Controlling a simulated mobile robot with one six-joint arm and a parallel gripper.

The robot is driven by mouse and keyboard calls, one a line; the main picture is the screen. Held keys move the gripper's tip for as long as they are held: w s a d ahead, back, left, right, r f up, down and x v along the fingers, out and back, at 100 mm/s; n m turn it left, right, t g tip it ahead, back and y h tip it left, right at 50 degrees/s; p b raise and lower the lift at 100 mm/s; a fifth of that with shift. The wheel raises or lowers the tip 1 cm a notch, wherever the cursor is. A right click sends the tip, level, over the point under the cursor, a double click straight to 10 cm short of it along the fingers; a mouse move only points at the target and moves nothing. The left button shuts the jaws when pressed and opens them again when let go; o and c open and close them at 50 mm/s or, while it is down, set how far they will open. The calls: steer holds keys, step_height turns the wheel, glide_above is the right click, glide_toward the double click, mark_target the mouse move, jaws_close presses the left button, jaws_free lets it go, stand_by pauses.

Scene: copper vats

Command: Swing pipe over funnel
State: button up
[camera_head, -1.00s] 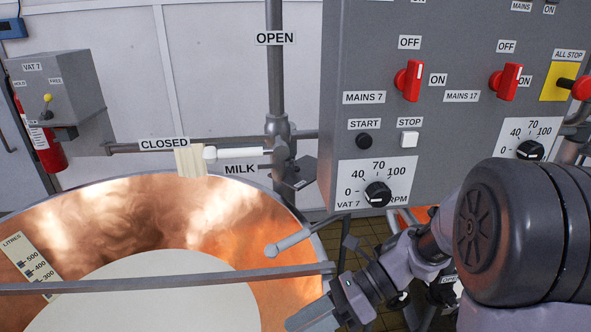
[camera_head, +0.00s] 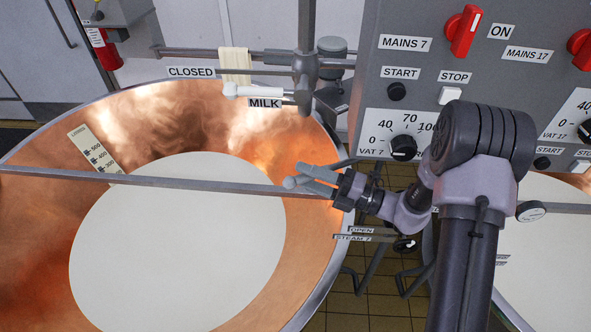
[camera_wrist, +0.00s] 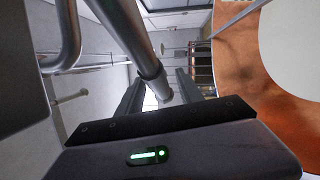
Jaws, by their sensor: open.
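A grey pipe with a rounded end (camera_head: 290,183) shows at the right rim of the copper vat, by the grey bar across it. My gripper (camera_head: 312,179) is at this rounded end, with its fingers beside it; overlap hides whether they touch. In the wrist view a grey pipe (camera_wrist: 143,50) runs down from the top, its end between the two open fingers of my gripper (camera_wrist: 160,92). My gripper is open and not closed on the pipe. I cannot make out a funnel in either view.
The copper vat (camera_head: 330,240) holds white liquid, and a flat grey bar (camera_head: 200,182) spans it. A control panel (camera_head: 365,75) stands behind my arm. A milk valve with a white handle (camera_head: 262,92) is at the back rim.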

steer(key=x, duration=0.2)
steer(key=shift+w+a, duration=0.2)
steer(key=shift+a, duration=0.15)
jaws_close()
stand_by(1.2)
